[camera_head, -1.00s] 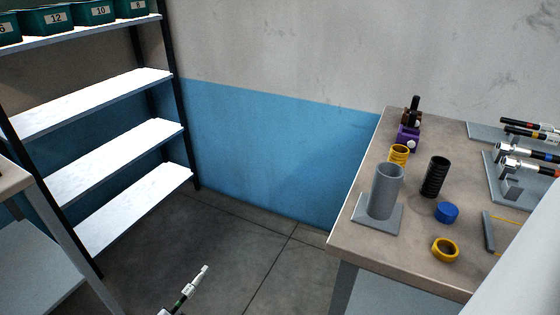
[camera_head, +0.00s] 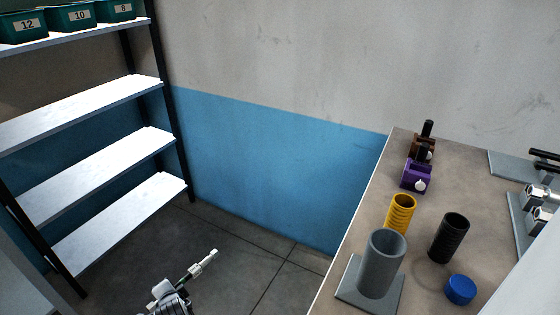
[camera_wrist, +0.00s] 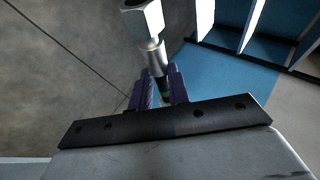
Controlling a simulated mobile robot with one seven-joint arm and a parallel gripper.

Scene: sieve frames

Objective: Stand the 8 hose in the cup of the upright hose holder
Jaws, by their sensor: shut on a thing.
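The upright hose holder (camera_head: 380,268) is a grey cup on a square base, standing at the left edge of the workbench in the head view. My gripper (camera_head: 180,293) is low in the head view, over the floor and well left of the holder. It is shut on a hose (camera_head: 203,262) with a silver end fitting and a green band. The hose points up and to the right, tilted.
On the workbench (camera_head: 330,285), a yellow ribbed cup (camera_head: 400,213), a black ribbed cup (camera_head: 449,238) and a blue cap (camera_head: 460,289) stand close to the holder. Purple (camera_head: 416,178) and brown blocks sit behind. A shelf rack (camera_head: 120,185) stands left. Floor between is clear.

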